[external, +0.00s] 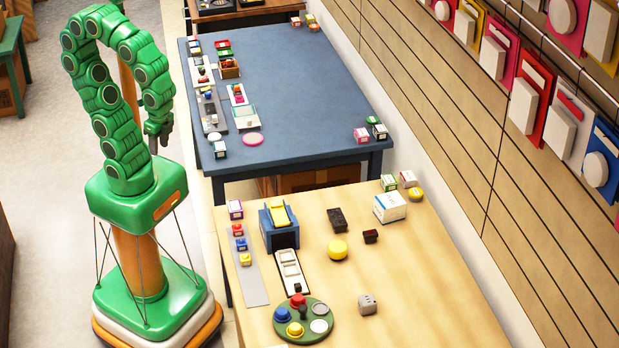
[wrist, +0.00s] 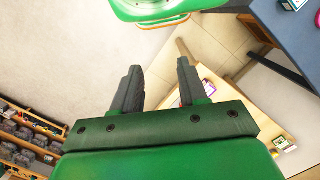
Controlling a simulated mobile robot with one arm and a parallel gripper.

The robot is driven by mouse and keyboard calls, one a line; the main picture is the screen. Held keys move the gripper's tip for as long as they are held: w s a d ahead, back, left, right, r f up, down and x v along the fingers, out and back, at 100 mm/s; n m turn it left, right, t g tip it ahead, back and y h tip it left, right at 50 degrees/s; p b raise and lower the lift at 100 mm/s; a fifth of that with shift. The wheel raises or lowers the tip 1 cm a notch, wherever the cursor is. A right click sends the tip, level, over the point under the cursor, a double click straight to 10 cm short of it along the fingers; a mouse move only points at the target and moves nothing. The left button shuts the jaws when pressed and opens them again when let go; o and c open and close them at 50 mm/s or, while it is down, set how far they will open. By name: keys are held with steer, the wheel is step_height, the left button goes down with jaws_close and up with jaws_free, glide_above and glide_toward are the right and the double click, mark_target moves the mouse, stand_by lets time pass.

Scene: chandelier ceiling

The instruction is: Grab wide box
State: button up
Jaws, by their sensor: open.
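A white box with blue markings (external: 390,207), the widest box that I can make out, sits at the back right of the light wooden table (external: 440,290). My gripper (external: 159,132) hangs above the floor to the left of the tables, well apart from this box. In the wrist view my gripper (wrist: 160,78) is open, with nothing between its dark fingers. The white box cannot be made out in the wrist view.
Small boxes (external: 389,183) stand behind the white box. A yellow cylinder (external: 337,250), a dark block (external: 337,219) and a blue stand (external: 279,228) share the table. A blue table (external: 300,110) stands behind. A panelled wall (external: 520,190) runs along the right.

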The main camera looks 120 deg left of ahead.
steer(key=shift+o, duration=0.3)
steer(key=o, duration=1)
